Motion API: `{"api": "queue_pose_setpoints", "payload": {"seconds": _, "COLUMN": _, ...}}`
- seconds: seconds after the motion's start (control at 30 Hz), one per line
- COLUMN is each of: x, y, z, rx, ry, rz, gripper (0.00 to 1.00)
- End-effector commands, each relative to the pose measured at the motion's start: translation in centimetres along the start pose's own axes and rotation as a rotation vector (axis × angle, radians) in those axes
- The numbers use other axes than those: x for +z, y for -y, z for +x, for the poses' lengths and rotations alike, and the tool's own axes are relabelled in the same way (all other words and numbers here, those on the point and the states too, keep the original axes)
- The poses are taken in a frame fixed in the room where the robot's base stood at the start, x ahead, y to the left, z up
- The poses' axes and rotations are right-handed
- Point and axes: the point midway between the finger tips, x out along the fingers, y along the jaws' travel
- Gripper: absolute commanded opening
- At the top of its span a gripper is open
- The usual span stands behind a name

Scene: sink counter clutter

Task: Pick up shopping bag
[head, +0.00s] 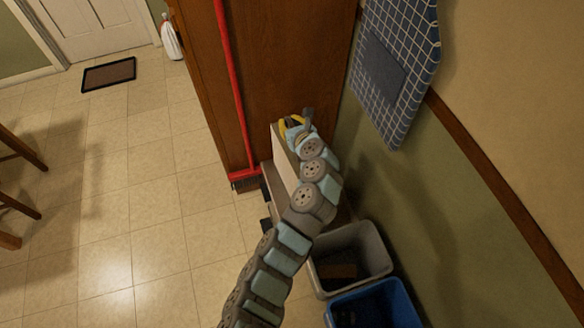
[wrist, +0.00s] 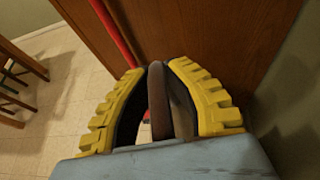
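A pale beige shopping bag (head: 284,165) shows in the head view near the foot of the wooden cabinet, partly hidden behind my arm. My gripper (head: 293,124) is at the bag's top end. In the wrist view, the yellow fingers of my gripper (wrist: 157,68) curve inward, with their tips close together. A narrow brown and tan part of the bag (wrist: 181,107) stands between them, and the tips appear to press on it from both sides. The bag's lower part and far side are hidden, so I cannot tell whether it touches what is below.
A wooden cabinet (head: 285,60) stands behind the bag, with a red-handled broom or mop (head: 233,90) leaning there. A grey bin (head: 372,251) and a blue bin (head: 375,308) stand at lower right. A checked ironing board (head: 395,65) hangs on the wall.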

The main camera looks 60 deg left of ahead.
Motion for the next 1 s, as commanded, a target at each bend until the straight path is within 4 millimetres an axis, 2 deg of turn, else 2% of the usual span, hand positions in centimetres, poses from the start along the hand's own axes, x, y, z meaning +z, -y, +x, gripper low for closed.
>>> {"api": "queue_pose_setpoints", "payload": {"seconds": 0.53, "x": 0.3, "y": 0.0, "z": -0.1, "rx": 0.000, "ry": 0.000, "rz": 0.001, "gripper": 0.00}}
{"api": "queue_pose_setpoints", "payload": {"seconds": 0.77, "x": 2.9, "y": 0.1, "z": -1.2, "rx": -0.001, "ry": 0.004, "rz": 0.001, "gripper": 0.00}}
{"api": "queue_pose_setpoints", "payload": {"seconds": 1.0, "x": 4.8, "y": -1.3, "z": -4.0, "rx": -0.001, "ry": 0.004, "rz": 0.000, "gripper": 0.00}}
